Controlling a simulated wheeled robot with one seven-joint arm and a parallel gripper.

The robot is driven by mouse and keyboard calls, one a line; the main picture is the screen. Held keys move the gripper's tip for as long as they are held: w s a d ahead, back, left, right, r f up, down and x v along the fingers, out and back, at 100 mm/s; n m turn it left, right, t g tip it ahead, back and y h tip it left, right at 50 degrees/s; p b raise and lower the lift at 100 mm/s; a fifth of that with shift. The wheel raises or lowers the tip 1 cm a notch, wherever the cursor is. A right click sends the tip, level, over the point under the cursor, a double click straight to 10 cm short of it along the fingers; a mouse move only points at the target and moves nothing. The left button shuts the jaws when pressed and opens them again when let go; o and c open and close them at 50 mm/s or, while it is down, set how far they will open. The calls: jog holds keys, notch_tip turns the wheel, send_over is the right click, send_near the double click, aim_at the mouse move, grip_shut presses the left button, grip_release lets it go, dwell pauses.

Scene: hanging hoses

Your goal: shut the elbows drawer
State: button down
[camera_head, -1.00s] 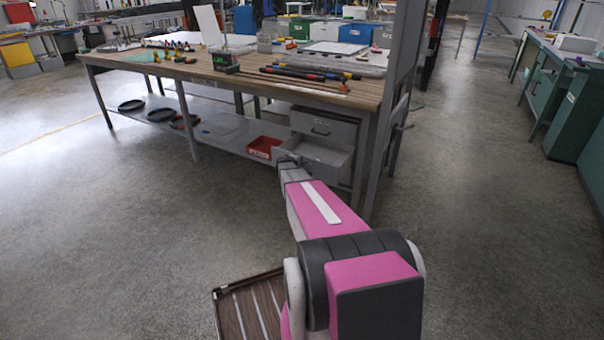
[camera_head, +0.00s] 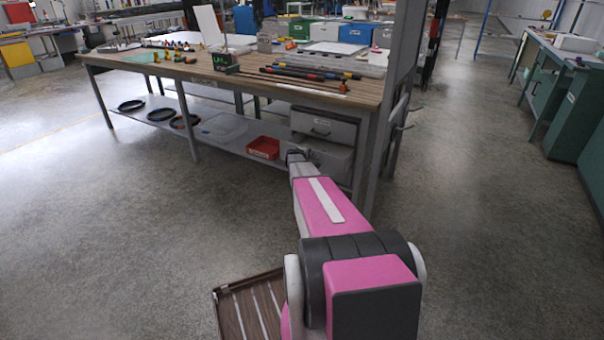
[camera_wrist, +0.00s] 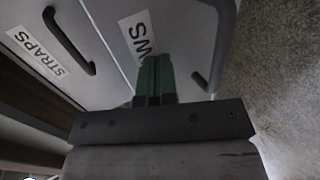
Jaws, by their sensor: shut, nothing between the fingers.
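The elbows drawer (camera_head: 334,160) is the lower grey drawer under the right end of the workbench. Its front looks flush, or nearly so, with the drawer above, and its inside does not show. In the wrist view the elbows drawer's front (camera_wrist: 187,30) carries a white label of which only "WS" shows; my fingers cover the rest. Its dark handle is to the right of my fingers. My gripper (camera_wrist: 153,70) is shut and empty, with its fingertips against or very close to this front. In the head view my gripper (camera_head: 295,155) is partly hidden by my arm.
The straps drawer (camera_wrist: 27,75), with a dark handle, is beside the elbows drawer in the wrist view. A red bin (camera_head: 263,147) stands on the lower shelf (camera_head: 222,127) left of the drawers. A bench leg (camera_head: 364,165) stands just right. Open floor lies in front.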

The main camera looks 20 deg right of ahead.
jog(key=shift+w+d, duration=1.35)
jog(key=shift+d, duration=0.35)
jog(key=shift+w+d, duration=1.4)
jog(key=shift+d, duration=0.35)
jog(key=shift+w+d, duration=1.35)
jog(key=shift+d, duration=0.35)
jog(key=shift+s+a, duration=1.05)
jog(key=shift+a, duration=0.3)
jog(key=shift+s+a, duration=1.1)
jog(key=shift+a, duration=0.2)
jog(key=shift+s+a, duration=1.05)
jog(key=shift+a, duration=0.3)
jog(key=s+a+r+m+g+y, duration=0.2)
jog(key=s+a+r+y, duration=0.1)
jog(key=s+a, duration=0.9)
jog(key=s+a+r+m+g+y, duration=0.3)
jog(key=s+a, duration=1)
jog(key=s, duration=0.5)
jog(key=s+a+r+m+g+y, duration=0.2)
jog(key=s+a+r+y, duration=0.1)
jog(key=s+a, duration=1)
jog(key=s+y, duration=0.1)
jog(key=s, duration=0.1)
jog(key=shift+s+a+r+m+g, duration=0.2)
jog(key=shift+s+r+m+g, duration=0.1)
jog(key=shift+s+r+g, duration=0.1)
